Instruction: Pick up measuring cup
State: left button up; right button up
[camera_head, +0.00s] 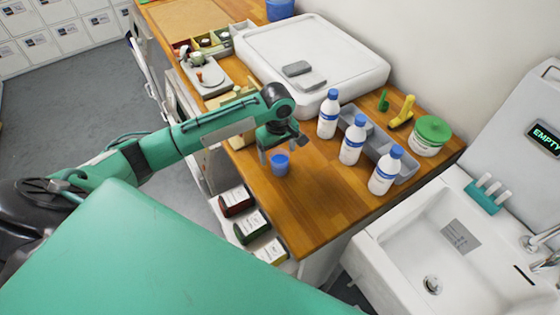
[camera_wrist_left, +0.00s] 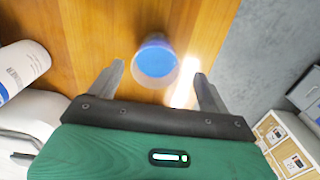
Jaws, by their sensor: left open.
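The measuring cup looks like a small blue cup (camera_head: 280,164) standing upright on the wooden counter in the head view. In the left wrist view the blue cup (camera_wrist_left: 155,62) lies ahead of and between the fingertips, seen from above its round opening. My left gripper (camera_head: 275,155) is open just above and beside the cup; its two fingers also show in the left wrist view (camera_wrist_left: 158,72), apart and with nothing held between them. Whether a finger touches the cup cannot be told. My right gripper does not show.
Three white bottles with blue caps (camera_head: 351,140) stand right of the cup by a grey tray (camera_head: 408,166). A sink (camera_head: 425,240) is at the right. The counter (camera_head: 310,205) in front of the cup is clear.

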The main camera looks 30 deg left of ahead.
aim_at(280, 162)
pick_arm(q)
jog(key=shift+w+f+p, duration=0.1)
jog(key=shift+f+p, duration=0.25)
jog(key=shift+f, duration=0.6)
notch_tip(280, 162, down, 4)
jog(key=shift+w+d+r+p, duration=0.1)
jog(key=shift+d+r+p, duration=0.1)
jog(key=shift+p, duration=0.6)
jog(key=shift+f, duration=0.5)
jog(key=c, duration=1)
jog(key=shift+c, duration=0.6)
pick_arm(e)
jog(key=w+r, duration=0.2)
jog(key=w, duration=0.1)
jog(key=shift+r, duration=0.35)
pick_arm(q)
jog(key=shift+r, duration=0.2)
